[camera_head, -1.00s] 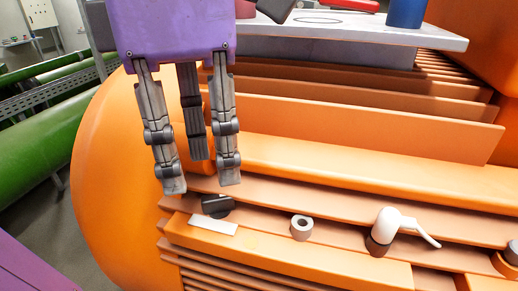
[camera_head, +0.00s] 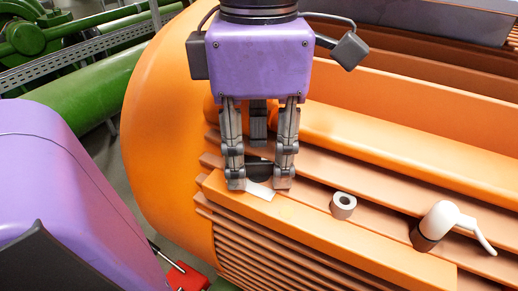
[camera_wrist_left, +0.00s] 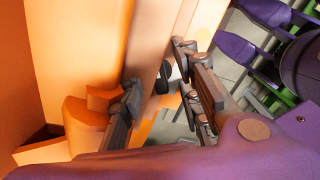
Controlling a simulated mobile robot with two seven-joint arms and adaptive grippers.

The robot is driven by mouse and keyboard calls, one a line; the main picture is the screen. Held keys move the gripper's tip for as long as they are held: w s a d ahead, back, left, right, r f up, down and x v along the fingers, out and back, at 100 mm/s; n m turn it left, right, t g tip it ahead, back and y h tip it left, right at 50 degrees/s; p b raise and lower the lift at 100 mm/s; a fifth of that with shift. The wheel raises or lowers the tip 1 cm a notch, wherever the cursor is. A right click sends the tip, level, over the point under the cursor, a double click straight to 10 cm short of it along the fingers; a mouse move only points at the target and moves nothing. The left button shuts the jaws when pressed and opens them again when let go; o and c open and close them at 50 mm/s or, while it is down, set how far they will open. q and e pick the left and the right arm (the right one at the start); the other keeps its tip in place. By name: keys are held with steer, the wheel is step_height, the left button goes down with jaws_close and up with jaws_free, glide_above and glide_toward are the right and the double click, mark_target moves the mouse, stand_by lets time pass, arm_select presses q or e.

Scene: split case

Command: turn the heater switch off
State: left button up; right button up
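A black rotary knob (camera_head: 258,170) sits on the orange ribbed case, with a white label plate (camera_head: 259,190) beside it. I take this knob to be the heater switch; its marking is too small to read. My left gripper (camera_head: 260,183) is open, pointing down, with one finger on each side of the knob. Its fingers partly hide the knob, and I cannot tell whether they touch it. In the left wrist view the knob (camera_wrist_left: 164,74) shows between the spread fingers (camera_wrist_left: 161,98). My right gripper is not in view.
On the same orange ledge, to the right, stand a grey ring-shaped fitting (camera_head: 343,205) and a white lever handle (camera_head: 445,222) on a dark base. Green pipes (camera_head: 85,90) run at the back left. A red object (camera_head: 187,278) lies low at the left.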

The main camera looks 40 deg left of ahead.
arm_select(q)
steer(key=c, duration=0.8)
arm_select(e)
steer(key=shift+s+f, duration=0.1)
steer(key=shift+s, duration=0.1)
arm_select(q)
steer(key=shift+n, duration=0.4)
steer(key=shift+n+b, duration=0.4)
steer(key=shift+n, duration=0.6)
steer(key=n+b, duration=0.1)
steer(key=n, duration=0.3)
steer(key=shift+n, duration=0.3)
steer(key=shift+w+n+b, duration=0.1)
steer(key=shift+n+b, duration=0.3)
steer(key=shift+n, duration=1.8)
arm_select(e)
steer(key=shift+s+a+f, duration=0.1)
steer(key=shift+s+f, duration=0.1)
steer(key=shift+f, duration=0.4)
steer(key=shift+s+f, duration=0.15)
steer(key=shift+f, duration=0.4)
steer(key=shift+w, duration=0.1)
